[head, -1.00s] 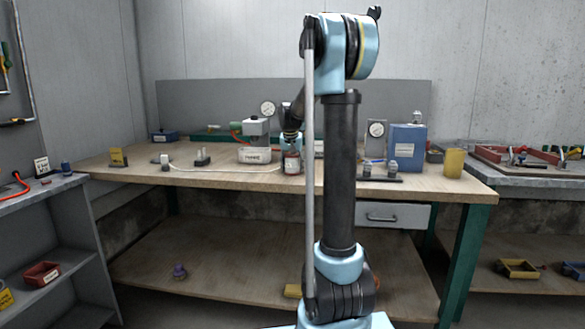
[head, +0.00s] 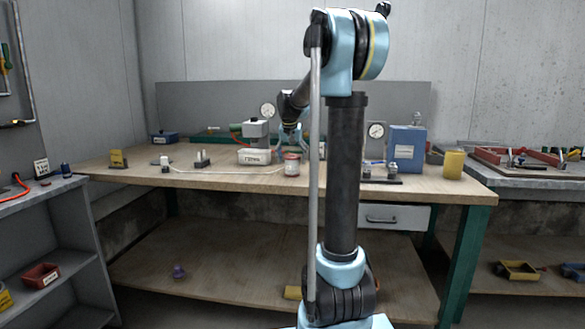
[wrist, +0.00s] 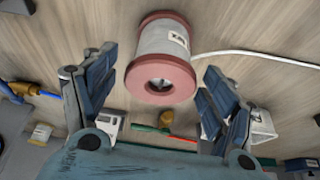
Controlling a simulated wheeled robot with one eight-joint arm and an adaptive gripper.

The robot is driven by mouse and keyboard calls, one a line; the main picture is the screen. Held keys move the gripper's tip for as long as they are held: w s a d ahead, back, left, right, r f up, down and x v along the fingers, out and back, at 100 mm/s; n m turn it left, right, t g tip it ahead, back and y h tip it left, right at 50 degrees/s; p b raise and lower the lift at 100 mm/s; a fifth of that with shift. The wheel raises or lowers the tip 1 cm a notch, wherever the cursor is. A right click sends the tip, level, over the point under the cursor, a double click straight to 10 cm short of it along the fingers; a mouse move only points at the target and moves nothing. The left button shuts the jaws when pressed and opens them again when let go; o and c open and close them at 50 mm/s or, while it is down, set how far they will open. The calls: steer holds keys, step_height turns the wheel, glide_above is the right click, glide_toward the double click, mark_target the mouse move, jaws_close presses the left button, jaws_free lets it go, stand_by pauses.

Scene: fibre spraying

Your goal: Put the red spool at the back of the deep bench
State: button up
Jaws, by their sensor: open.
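The red spool (head: 291,164) stands on the wooden top of the deep bench (head: 220,177), near the middle of its width and short of the back panel. In the wrist view the spool (wrist: 160,62) shows pinkish-red flanges, a pale wound body and a small label. My gripper (wrist: 158,68) is open, with one dark blue finger on each side of the spool in that view and no contact visible. In the head view my gripper (head: 290,131) is above the spool with a gap below it, partly hidden by my arm.
A white boxed device (head: 255,150) stands just left of the spool, with a pale cable (wrist: 255,56) beside the spool. A gauge (head: 376,132), a blue box (head: 407,145) and a yellow block (head: 453,163) are to the right. The back panel (head: 210,103) borders the bench.

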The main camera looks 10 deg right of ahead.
steer(key=v, duration=0.7)
steer(key=shift+s, duration=0.1)
